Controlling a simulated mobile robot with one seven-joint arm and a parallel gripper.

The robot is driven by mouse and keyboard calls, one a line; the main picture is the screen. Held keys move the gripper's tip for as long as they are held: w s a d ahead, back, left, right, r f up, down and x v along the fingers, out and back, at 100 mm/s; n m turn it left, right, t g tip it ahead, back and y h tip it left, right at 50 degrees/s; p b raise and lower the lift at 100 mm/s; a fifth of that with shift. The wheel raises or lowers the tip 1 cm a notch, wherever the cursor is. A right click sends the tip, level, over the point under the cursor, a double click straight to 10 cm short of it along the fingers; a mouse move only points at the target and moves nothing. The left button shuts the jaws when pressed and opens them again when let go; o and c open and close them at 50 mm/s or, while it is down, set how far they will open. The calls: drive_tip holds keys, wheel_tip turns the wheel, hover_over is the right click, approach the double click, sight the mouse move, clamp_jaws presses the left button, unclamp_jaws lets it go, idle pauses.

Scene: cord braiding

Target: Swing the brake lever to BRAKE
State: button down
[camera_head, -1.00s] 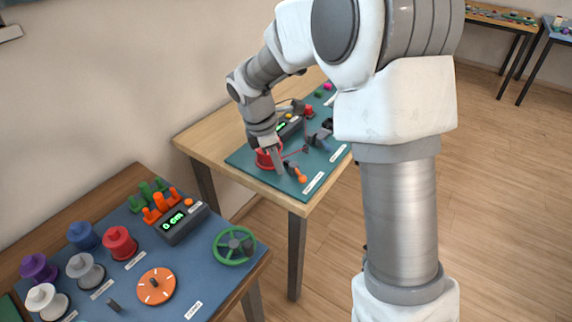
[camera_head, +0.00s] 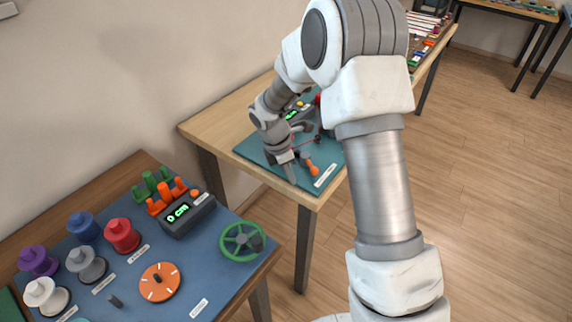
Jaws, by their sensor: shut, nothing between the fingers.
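A small lever with an orange knob (camera_head: 313,169) stands near the front edge of the teal mat (camera_head: 250,149) on the far wooden table. It looks like the brake lever; its label (camera_head: 327,174) is too small to read. My gripper (camera_head: 291,176) points down over the mat, just left of the lever. Its fingers are shut and hold nothing. I cannot tell whether they touch the lever. My wrist hides part of the mat behind it.
A dark box with a green display (camera_head: 292,115) stands behind my wrist. My arm covers the mat's right side. The nearer table holds coloured spools (camera_head: 122,235), an orange dial (camera_head: 160,282), a green wheel (camera_head: 242,241) and a counter box (camera_head: 187,215). Floor is clear at right.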

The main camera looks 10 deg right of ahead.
drive_tip(key=shift+w+d+r, duration=0.15)
drive_tip(key=shift+d, duration=0.5)
drive_tip(key=shift+w+d+r, duration=0.1)
drive_tip(key=shift+d+r, duration=0.1)
drive_tip(key=shift+d, duration=0.4)
drive_tip(key=shift+w+d+r, duration=0.15)
drive_tip(key=shift+d, duration=0.5)
